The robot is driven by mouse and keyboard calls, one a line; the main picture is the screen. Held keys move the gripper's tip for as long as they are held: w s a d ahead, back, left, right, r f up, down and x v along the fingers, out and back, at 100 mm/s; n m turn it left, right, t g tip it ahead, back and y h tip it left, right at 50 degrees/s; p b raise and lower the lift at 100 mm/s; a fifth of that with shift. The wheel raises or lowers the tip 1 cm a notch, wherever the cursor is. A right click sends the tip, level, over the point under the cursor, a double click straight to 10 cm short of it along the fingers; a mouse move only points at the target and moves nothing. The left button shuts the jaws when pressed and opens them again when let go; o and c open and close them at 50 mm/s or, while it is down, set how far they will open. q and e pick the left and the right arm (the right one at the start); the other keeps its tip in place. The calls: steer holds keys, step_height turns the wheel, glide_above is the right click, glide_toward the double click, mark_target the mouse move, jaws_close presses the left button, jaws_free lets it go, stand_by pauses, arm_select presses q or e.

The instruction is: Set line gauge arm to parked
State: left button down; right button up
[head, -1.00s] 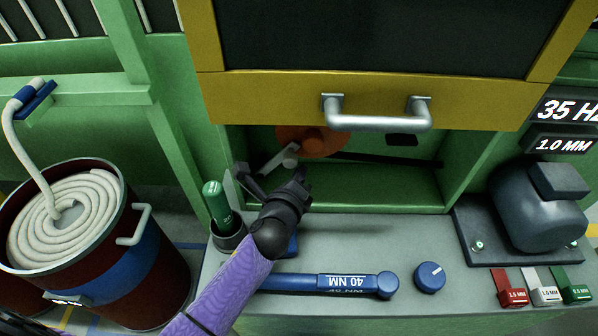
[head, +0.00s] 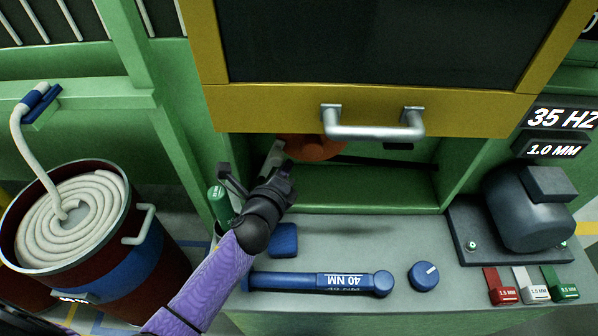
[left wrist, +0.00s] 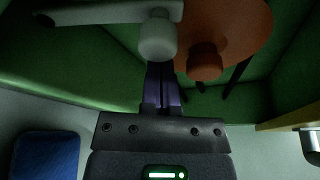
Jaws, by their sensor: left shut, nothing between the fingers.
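A pale grey arm (head: 272,155) shows in the recess under the yellow-framed door, left of an orange disc (head: 318,148); I take it for the line gauge arm. In the left wrist view the pale arm (left wrist: 110,13) runs across the top and ends in a round knob (left wrist: 158,42). The orange disc (left wrist: 240,30) with its own knob (left wrist: 205,62) is right of it. My left gripper (head: 284,170) is shut and empty at the recess mouth, its fingers (left wrist: 161,85) just below the pale knob in the wrist view. Contact cannot be told. My right gripper is not in view.
The yellow door's handle (head: 375,124) hangs above the recess. On the bench lie a blue torque wrench (head: 310,283), a blue dial (head: 423,276) and a blue block (head: 284,240). A green-handled tool (head: 220,205) stands at left. A motor (head: 530,215) sits at right.

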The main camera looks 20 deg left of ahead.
mark_target(272, 162)
arm_select(q)
steer(key=shift+s+a+r+n+p, duration=0.15)
steer(key=shift+a+r+n, duration=0.15)
steer(key=shift+a, duration=0.15)
steer(key=shift+s+a+r+n+p, duration=0.1)
steer(key=shift+a+r+n+p, duration=0.1)
steer(key=shift+a+n, duration=0.15)
steer(key=shift+s+a+r, duration=0.15)
steer(key=shift+a+r, duration=0.05)
steer(key=shift+a, duration=0.45)
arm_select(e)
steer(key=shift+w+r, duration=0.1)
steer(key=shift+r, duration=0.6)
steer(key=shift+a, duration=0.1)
